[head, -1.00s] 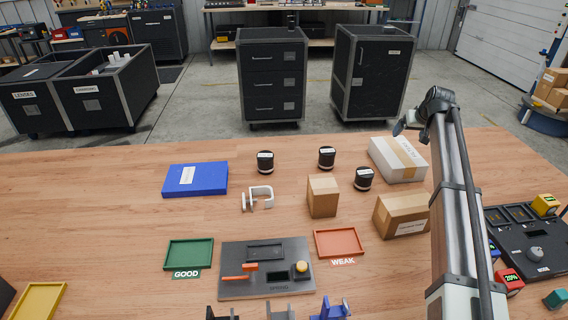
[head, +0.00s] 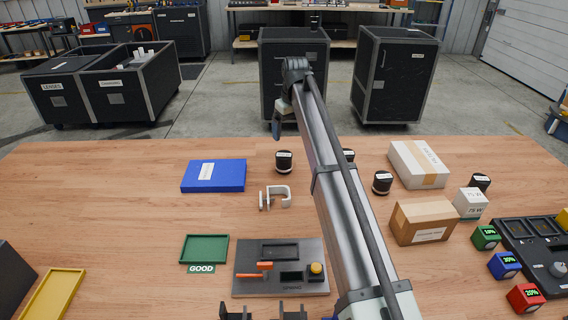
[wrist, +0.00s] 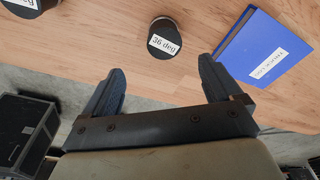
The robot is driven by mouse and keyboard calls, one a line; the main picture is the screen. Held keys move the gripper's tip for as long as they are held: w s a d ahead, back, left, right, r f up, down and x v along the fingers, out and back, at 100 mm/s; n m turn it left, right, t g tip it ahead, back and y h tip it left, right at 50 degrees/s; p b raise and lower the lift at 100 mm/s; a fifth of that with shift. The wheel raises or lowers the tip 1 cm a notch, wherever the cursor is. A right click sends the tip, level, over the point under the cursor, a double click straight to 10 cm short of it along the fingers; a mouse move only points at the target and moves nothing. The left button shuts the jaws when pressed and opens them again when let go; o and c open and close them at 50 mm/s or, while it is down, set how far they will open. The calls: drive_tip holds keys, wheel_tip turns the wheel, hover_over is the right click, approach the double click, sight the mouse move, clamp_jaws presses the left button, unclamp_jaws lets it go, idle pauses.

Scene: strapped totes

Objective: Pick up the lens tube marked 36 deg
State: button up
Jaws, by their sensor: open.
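The lens tube marked 36 deg (wrist: 163,42) is a black cylinder with a white label. It stands on the wooden table, ahead of and between my open, empty fingers in the wrist view, and apart from them. By its place beside the blue box, it is the black tube (head: 284,162) just right of that box in the head view. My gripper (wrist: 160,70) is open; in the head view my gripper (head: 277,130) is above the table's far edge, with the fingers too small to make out.
The blue box (head: 214,176) lies left of the tube. A second black tube (head: 348,156) is partly behind my arm, and another (head: 382,183) stands further right. A white clamp-like bracket (head: 276,197) lies in front of the tube. The left part of the table is largely clear.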

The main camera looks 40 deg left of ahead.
sight(284, 154)
drive_tip(key=f, duration=0.2)
drive_tip(key=a+f, duration=0.1)
drive_tip(key=f, duration=0.5)
drive_tip(key=shift+s+a+f, duration=0.15)
drive_tip(key=shift+s+a, duration=0.1)
drive_tip(key=shift+s, duration=0.1)
drive_tip(key=shift+w+a+f, duration=0.1)
drive_tip(key=shift+a+f, duration=0.05)
drive_tip(key=shift+f, duration=0.75)
drive_tip(key=shift+w+a+f, duration=0.1)
drive_tip(key=shift+a+f, duration=0.05)
drive_tip(key=shift+f, duration=0.7)
drive_tip(key=shift+w+a+f, duration=0.1)
drive_tip(key=shift+a+f, duration=0.05)
drive_tip(key=shift+f, duration=0.75)
drive_tip(key=c, duration=1.3)
drive_tip(key=shift+r, duration=0.15)
